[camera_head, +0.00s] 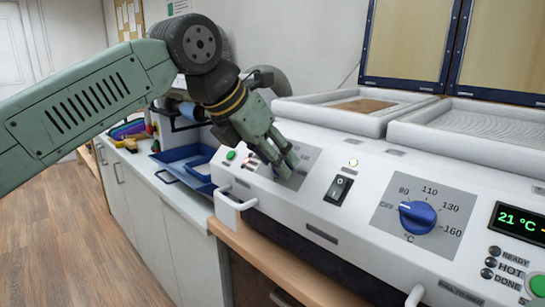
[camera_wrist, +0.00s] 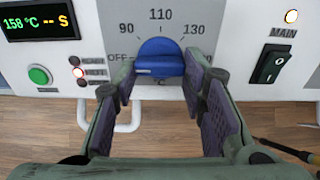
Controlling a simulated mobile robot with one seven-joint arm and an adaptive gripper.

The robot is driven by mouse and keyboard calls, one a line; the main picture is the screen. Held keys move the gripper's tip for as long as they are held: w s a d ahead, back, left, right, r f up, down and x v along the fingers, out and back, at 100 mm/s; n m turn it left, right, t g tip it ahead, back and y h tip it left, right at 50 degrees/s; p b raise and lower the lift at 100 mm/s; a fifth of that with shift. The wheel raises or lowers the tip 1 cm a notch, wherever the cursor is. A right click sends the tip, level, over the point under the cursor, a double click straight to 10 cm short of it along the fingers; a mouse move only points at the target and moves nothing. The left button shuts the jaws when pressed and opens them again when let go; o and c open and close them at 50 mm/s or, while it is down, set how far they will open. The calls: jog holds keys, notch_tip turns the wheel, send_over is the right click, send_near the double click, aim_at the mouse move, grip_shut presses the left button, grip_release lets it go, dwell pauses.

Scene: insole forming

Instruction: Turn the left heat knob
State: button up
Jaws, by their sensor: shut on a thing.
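The left heat knob (camera_wrist: 160,52) is a round blue dial on a grey scale plate marked OFF, 90, 110 and 130 in the wrist view. My gripper (camera_wrist: 161,72) is shut on it, with one purple-padded finger at each side of its grip. In the head view my gripper (camera_head: 290,163) reaches down onto the left part of the white machine's front panel, and hides most of the left knob there.
The right blue knob (camera_head: 417,216) stands farther right, near a display (camera_head: 517,222) reading 21 °C. The left display (camera_wrist: 39,20) reads 158 °C, with a red lamp (camera_wrist: 78,72) lit below. A black main switch (camera_head: 338,190) sits between the knobs. White handles (camera_head: 234,204) protrude in front.

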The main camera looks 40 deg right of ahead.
jog(key=o, duration=1.2)
jog(key=shift+c, duration=0.2)
jog(key=shift+a, duration=0.1)
jog(key=v, duration=1.2)
